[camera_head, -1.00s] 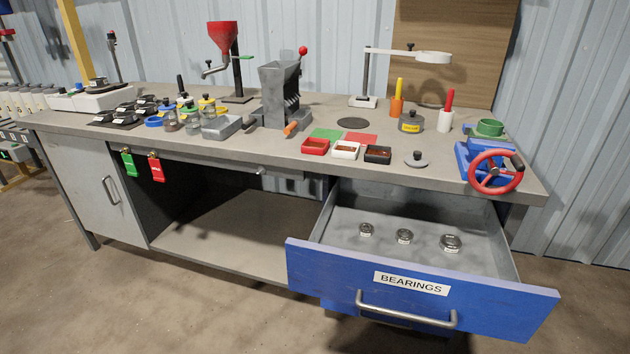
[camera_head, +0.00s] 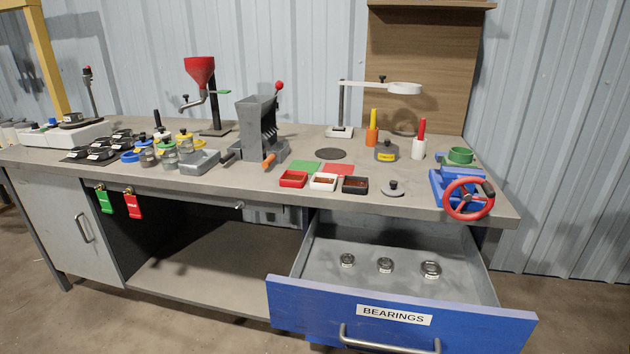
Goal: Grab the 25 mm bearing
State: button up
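Three metal ring bearings lie apart in a row inside the open blue-fronted drawer labelled "BEARINGS" (camera_head: 300,296). The left bearing (camera_head: 347,260) looks smallest, the middle bearing (camera_head: 385,265) a little larger, and the right bearing (camera_head: 431,269) largest. No size marking can be read on them, so I cannot tell which is the 25 mm one. My gripper is not in view.
The workbench (camera_head: 250,190) stands above the drawer. A blue vise (camera_head: 456,186) with a red handwheel (camera_head: 468,198) sits at its right end, above the drawer. Small red, white and black trays line the front edge. The drawer handle (camera_head: 390,341) sticks out forward.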

aim_at(386, 266)
jog(key=i+z, duration=0.3)
jog(key=i, duration=0.45)
jog(key=i+z, duration=0.3)
jog(key=i, duration=0.45)
jog(key=u, duration=0.65)
jog(key=j, duration=0.1)
